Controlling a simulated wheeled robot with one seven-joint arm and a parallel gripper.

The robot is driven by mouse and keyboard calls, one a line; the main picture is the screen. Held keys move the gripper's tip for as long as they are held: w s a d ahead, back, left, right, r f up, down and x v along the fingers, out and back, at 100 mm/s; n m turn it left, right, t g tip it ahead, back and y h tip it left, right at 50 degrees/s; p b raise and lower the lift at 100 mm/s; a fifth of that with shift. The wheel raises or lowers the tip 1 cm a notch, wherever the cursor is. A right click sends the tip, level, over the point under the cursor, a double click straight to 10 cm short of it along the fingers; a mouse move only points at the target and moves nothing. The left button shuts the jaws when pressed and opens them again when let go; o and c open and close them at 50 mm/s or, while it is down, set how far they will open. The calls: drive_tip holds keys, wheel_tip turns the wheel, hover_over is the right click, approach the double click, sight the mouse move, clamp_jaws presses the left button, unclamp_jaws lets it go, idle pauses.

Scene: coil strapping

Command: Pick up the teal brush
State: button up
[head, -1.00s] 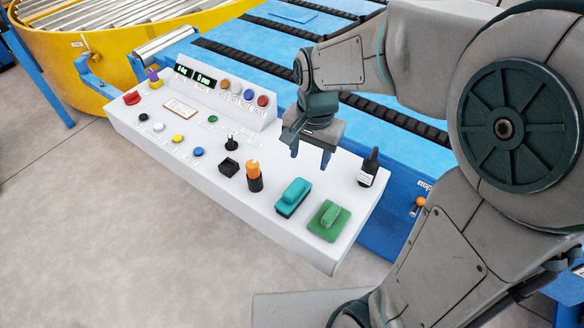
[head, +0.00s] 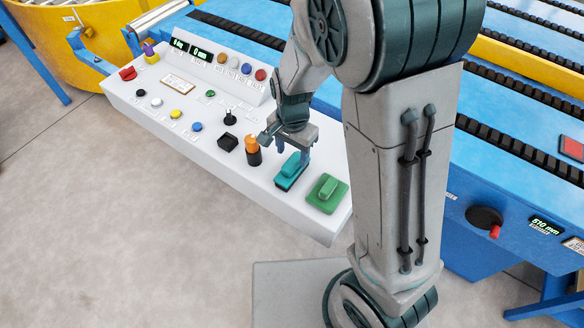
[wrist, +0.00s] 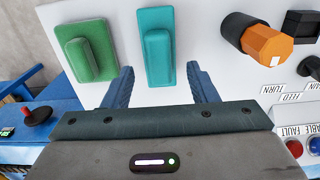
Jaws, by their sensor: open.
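The teal brush (head: 291,171) lies on the white control panel, between the orange-topped black knob and a green brush-like block (head: 326,193). In the wrist view the teal brush (wrist: 157,48) shows its raised handle, and its near end lies just beyond and between the two fingertips. My gripper (head: 291,148) is open and empty, over the panel at the back end of the teal brush. In the wrist view my gripper (wrist: 160,72) has one finger on each side of the brush's line, the left one near the green block (wrist: 88,52). I cannot tell the exact height above the panel.
The orange and black knob (head: 253,149) stands upright close to the left of my gripper. A black box-shaped switch (head: 228,142) and several coloured buttons are farther left on the panel (head: 190,158). A blue conveyor lies behind. A red-handled knob (head: 486,217) is at the right.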

sight(293, 161)
drive_tip(key=shift+f, duration=2.1)
drive_tip(key=c, duration=1.1)
drive_tip(key=shift+r, duration=0.15)
drive_tip(key=shift+r, duration=0.6)
wheel_tip(293, 161, up, 2)
drive_tip(key=shift+r, duration=0.2)
drive_tip(key=w+d+r, duration=0.2)
drive_tip(key=w, duration=0.1)
drive_tip(key=w+d+r+b, duration=0.1)
drive_tip(key=w+d+r, duration=0.1)
drive_tip(key=w, duration=0.1)
drive_tip(key=w+d+r+b, duration=0.1)
drive_tip(key=w+d+r, duration=0.2)
drive_tip(key=shift+w+d+r, duration=0.1)
